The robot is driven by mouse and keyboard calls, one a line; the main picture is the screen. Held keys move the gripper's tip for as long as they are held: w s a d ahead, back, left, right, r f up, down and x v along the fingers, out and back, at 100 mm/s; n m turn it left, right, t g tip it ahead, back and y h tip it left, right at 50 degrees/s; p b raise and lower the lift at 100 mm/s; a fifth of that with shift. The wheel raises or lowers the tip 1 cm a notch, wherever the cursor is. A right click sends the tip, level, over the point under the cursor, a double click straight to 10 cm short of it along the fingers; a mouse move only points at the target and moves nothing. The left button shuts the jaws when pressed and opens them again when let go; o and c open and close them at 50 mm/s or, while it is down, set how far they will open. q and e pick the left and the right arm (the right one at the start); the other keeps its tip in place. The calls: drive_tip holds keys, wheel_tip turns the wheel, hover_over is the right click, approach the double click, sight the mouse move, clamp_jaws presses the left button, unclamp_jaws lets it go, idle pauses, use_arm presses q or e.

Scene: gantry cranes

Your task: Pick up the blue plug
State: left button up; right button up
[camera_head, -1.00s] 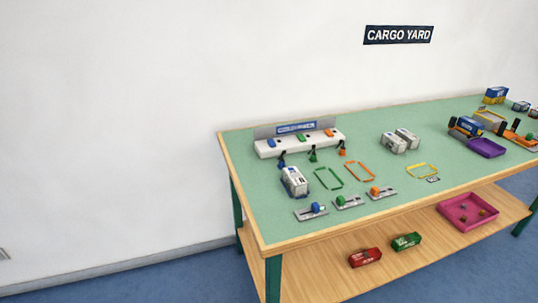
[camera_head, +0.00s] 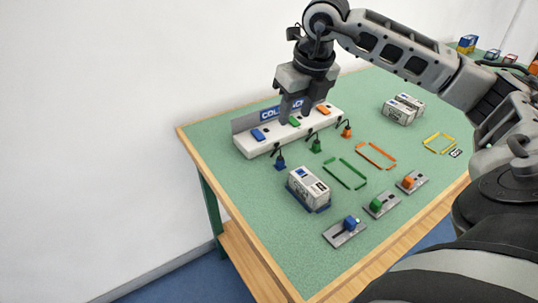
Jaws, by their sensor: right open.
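The blue plug (camera_head: 280,164) stands on the green table top, in front of the left part of the white rack (camera_head: 262,146). A dark cable links it to the rack. My right gripper (camera_head: 295,115) points down over the rack, behind and a little right of the blue plug in the picture. Its two fingers are apart with nothing between them. The gripper covers part of the rack's blue sign. My left gripper is out of view.
Green (camera_head: 316,146) and orange (camera_head: 347,131) plugs stand right of the blue one. A white container (camera_head: 309,190) sits just in front. Slider blocks (camera_head: 344,232) line the front edge. My right arm crosses the table's right side.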

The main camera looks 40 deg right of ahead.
hover_over(281, 157)
drive_tip(key=s, duration=0.2)
wheel_tip(281, 157, down, 9)
drive_tip(key=shift+x, duration=3.05)
drive_tip(key=shift+w, duration=0.1)
clamp_jaws()
